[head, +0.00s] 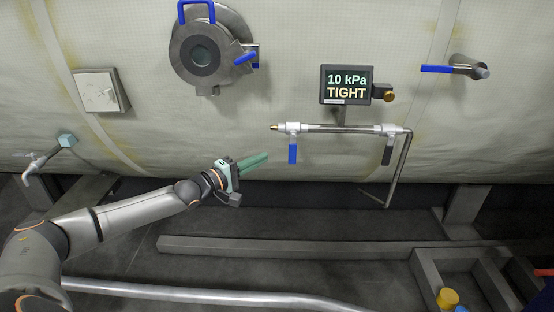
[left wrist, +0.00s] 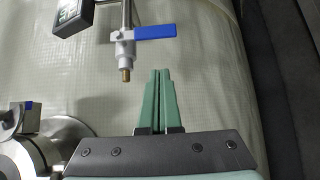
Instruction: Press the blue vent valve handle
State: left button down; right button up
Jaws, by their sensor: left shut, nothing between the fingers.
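The blue vent valve handle (head: 292,154) hangs straight down from a white valve body at the left end of a horizontal metal pipe, crosswise to the pipe. A brass tip (head: 274,128) is just left of that valve. My left gripper (head: 267,156) has its green fingers shut and empty, pointing right toward the handle, with a small gap between them in the picture. In the left wrist view the blue handle (left wrist: 156,32) lies ahead of the shut fingertips (left wrist: 159,71), apart from them. My right gripper is not in view.
A gauge screen (head: 346,84) reading "10 kPa TIGHT" is above the pipe. A dark-handled valve (head: 388,152) is at its right. A round hatch (head: 207,50) with blue handles is upper left; another blue-handled valve (head: 437,69) is upper right. Floor beams run below.

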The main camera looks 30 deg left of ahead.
aim_at(293, 148)
pick_arm(q)
jog(key=shift+w+d+p, duration=0.5)
jog(key=shift+w+d, duration=1.2)
jog(key=shift+d, duration=0.15)
jog(key=shift+w+d+f+n+t+b, duration=0.1)
jog(key=shift+d+f+n+t+b, duration=0.15)
jog(key=shift+b, duration=0.35)
